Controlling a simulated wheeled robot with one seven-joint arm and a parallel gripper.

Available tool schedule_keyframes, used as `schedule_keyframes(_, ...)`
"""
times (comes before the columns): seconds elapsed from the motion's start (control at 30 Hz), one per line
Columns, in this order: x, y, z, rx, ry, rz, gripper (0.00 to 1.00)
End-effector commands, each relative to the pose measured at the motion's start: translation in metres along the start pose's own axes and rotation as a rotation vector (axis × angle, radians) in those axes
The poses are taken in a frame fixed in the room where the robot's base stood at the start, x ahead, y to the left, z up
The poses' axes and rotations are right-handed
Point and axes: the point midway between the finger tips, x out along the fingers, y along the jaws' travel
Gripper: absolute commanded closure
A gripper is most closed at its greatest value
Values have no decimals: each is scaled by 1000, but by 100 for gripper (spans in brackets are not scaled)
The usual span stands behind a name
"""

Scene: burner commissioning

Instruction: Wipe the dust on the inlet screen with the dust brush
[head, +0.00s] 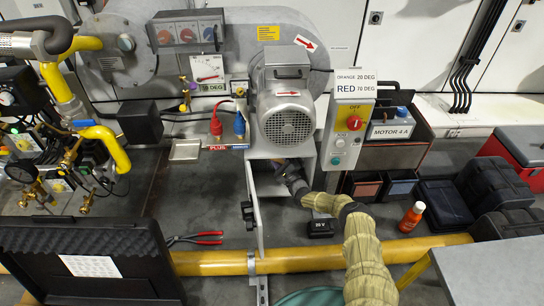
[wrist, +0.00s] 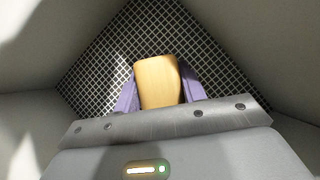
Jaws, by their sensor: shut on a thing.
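In the wrist view my gripper (wrist: 160,90) has its purple fingers on both sides of the dust brush (wrist: 158,72), shut on its pale wooden body. The brush's bristles are hidden. The inlet screen (wrist: 205,42), a dark panel with a light square mesh, lies right behind the brush. I cannot tell whether the brush touches it. No clear dust patch shows on the visible mesh. In the head view my arm reaches into the open housing under the motor, and the brush and screen are hidden there.
Pale walls (wrist: 280,45) close in on both sides of the screen. In the head view the housing's door (head: 254,207) stands open left of my arm. The motor (head: 287,115) is above, a control box (head: 348,135) to the right. A yellow pipe (head: 210,263) crosses the floor in front.

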Motion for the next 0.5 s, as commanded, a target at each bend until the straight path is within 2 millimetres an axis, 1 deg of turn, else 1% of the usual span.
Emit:
schedule_keyframes(0.03,1,-6,-4,-3,8,-8,88)
schedule_keyframes(0.3,1,-4,-3,-2,6,-6,88)
schedule_keyframes(0.5,-5,-11,-11,-2,7,-6,88)
